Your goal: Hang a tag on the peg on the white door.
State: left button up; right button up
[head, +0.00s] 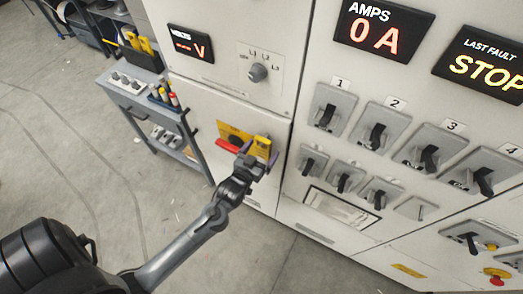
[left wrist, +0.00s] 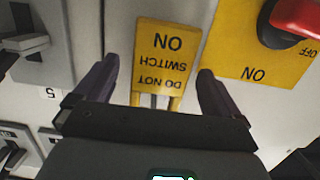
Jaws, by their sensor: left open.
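A yellow tag (left wrist: 163,62) reading DO NOT SWITCH ON is against the white door (head: 215,105), beside a red switch handle (head: 227,146) on a yellow plate (left wrist: 245,45). The tag also shows in the head view (head: 262,147). My left gripper (head: 258,159) is at the tag; its two dark fingers are open, one on either side and apart from it in the left wrist view. A thin grey piece shows in the slot at the tag's top end; I cannot tell whether it is the peg. My right gripper is not in view.
Numbered breaker switches (head: 376,136) line the panels to the right. The floor (head: 120,190) in front is mostly clear.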

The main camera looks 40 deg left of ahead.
pick_arm(q)
jog(key=s+d+r+m+g+h+b, duration=0.1)
jog(key=s+d+r+m+g+h, duration=0.2)
jog(key=s+d, duration=0.6)
jog(key=s+f+m+g, duration=0.1)
jog(key=s+f+g, duration=0.3)
jog(key=s+g, duration=0.8)
notch_tip(320, 180, up, 15)
jog(key=s+t+p, duration=0.2)
jog(key=p, duration=1.2)
jog(key=shift+s+d+t+h+p, duration=0.2)
jog(key=shift+t+h+p, duration=0.1)
jog(key=shift+t+p, duration=0.1)
